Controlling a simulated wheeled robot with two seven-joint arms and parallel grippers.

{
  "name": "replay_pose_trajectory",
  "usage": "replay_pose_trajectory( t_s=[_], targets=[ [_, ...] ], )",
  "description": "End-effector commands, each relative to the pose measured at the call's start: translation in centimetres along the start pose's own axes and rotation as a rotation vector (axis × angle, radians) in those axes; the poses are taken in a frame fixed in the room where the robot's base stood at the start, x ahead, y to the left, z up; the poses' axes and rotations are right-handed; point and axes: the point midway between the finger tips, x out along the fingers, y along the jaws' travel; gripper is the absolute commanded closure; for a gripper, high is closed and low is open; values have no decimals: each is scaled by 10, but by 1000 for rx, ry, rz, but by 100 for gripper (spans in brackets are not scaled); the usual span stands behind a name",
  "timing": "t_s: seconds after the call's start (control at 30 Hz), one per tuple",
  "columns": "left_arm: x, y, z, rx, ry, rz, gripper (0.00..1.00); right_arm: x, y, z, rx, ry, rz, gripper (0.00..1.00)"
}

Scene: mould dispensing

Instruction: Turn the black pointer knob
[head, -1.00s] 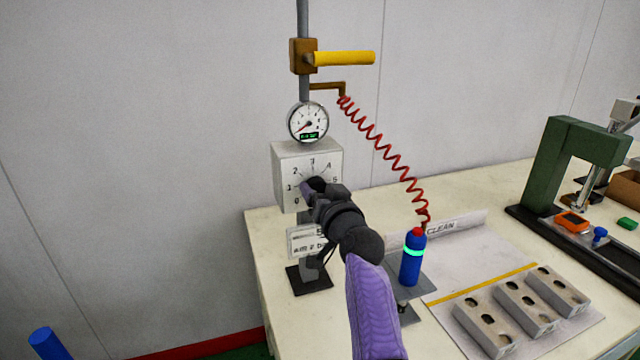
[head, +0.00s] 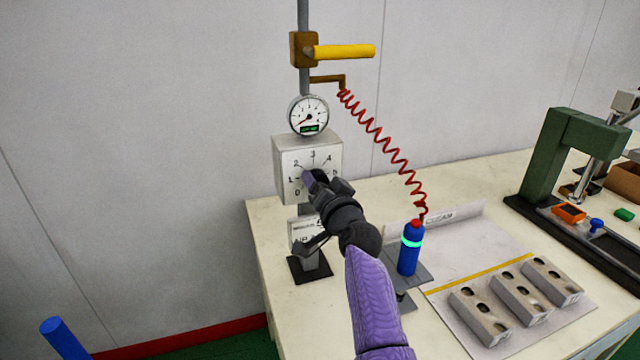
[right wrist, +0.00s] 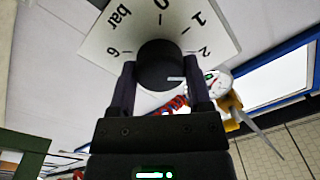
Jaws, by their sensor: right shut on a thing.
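The black pointer knob (right wrist: 158,66) sits in the middle of the white dial face in the right wrist view, with a finger on each side of it. A short white line shows on the knob, pointing right, near the 2. My right gripper (head: 314,177) is shut on the knob and hides most of it in the head view. The grey regulator box (head: 291,158) carries the numbered dial. The round gauge (head: 308,115) above it has a red needle at lower left and a small green readout, too small to read. My left gripper is not in view.
A yellow lever (head: 344,51) sticks out above the gauge. Several grey blocks (head: 480,316) lie on a sheet at right. A green press (head: 548,160) stands behind them.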

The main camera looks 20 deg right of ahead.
Motion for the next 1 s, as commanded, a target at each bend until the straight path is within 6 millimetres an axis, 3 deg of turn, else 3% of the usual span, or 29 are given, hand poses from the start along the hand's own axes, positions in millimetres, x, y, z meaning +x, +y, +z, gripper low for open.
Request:
replay_pose_trajectory(
  t_s=[0.1, 0.13, 0.3, 0.63, 1.0],
  targets=[
    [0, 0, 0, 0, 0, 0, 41, 0, 0, 0, -1, -1, 1, 95],
    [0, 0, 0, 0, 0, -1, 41, 0, 0, 0, -1, -1, 1, 32],
    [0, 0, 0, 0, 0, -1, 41, 0, 0, 0, -1, -1, 1, 1],
    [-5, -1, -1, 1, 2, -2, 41, -6, -1, -1, -2, -1, 1, 1],
    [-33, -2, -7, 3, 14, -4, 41, -87, -1, -1, -3, -1, 1, 1]
  ],
)
